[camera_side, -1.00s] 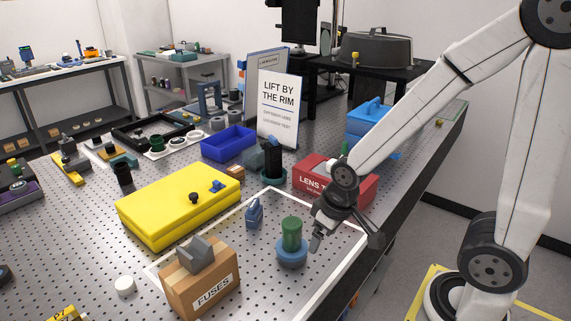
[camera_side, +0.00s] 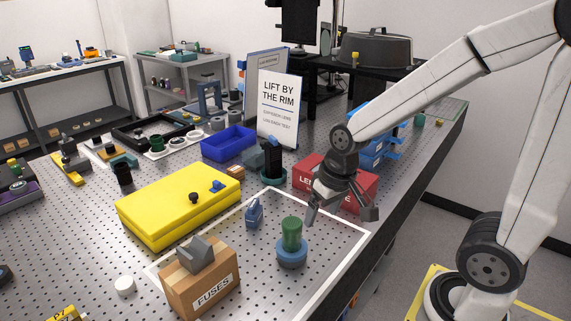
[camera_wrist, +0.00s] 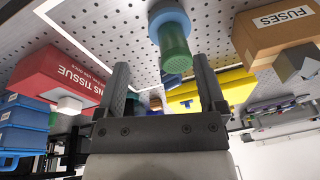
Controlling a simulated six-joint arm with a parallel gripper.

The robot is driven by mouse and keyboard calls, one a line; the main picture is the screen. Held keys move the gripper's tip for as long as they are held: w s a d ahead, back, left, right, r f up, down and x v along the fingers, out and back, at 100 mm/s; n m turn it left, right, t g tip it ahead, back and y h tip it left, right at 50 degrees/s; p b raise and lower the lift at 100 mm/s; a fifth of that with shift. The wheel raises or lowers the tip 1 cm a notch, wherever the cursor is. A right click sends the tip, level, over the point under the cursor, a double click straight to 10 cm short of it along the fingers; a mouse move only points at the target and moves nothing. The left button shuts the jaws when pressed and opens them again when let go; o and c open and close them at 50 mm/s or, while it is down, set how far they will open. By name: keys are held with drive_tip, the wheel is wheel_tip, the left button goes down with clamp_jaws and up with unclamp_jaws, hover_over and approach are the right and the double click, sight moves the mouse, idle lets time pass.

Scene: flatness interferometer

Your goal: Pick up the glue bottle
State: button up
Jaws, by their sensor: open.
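A small blue bottle-shaped item (camera_side: 254,213) stands upright inside the white-outlined area in the side view. A green cylinder (camera_side: 291,233) stands on a round blue base (camera_side: 291,256) to its right; I cannot tell for sure which is the glue bottle. My gripper (camera_side: 340,211) is open and empty, above the table to the right of the green cylinder. In the wrist view the green cylinder (camera_wrist: 175,50) shows beyond the fingers of my gripper (camera_wrist: 160,70), apart from them, with the blue base (camera_wrist: 168,15) above it in the picture.
A red lens tissue box (camera_side: 310,170) stands close behind my gripper. A yellow case (camera_side: 180,205), a cardboard fuses box (camera_side: 200,290) with a grey block on it, and a white sign (camera_side: 281,110) stand around the area.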

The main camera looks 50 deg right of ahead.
drive_tip(key=w+d+m+t+y, duration=0.1)
drive_tip(key=w+d+m, duration=0.3)
drive_tip(key=d+m, duration=0.5)
drive_tip(key=w+d+m+t+y, duration=0.1)
drive_tip(key=w+d+m+t, duration=0.3)
drive_tip(key=d+m, duration=0.5)
drive_tip(key=w+d+m+t, duration=0.2)
drive_tip(key=w+d+m, duration=0.2)
drive_tip(key=d+m, duration=0.4)
drive_tip(key=shift+w+d+f+m+t+y, duration=0.1)
drive_tip(key=shift+w+d+m+t+y, duration=0.1)
drive_tip(key=shift+d, duration=0.55)
drive_tip(key=shift+w+d+f+m+t+y, duration=0.1)
drive_tip(key=shift+d+m+t+y, duration=0.1)
drive_tip(key=shift+d, duration=0.5)
drive_tip(key=s+d+m+t+h, duration=0.3)
drive_tip(key=d+m, duration=0.4)
drive_tip(key=d, duration=0.5)
drive_tip(key=f, duration=0.7)
drive_tip(key=shift+w+f, duration=0.2)
drive_tip(key=shift+f, duration=0.8)
drive_tip(key=shift+x, duration=1.35)
drive_tip(key=shift+w, duration=0.1)
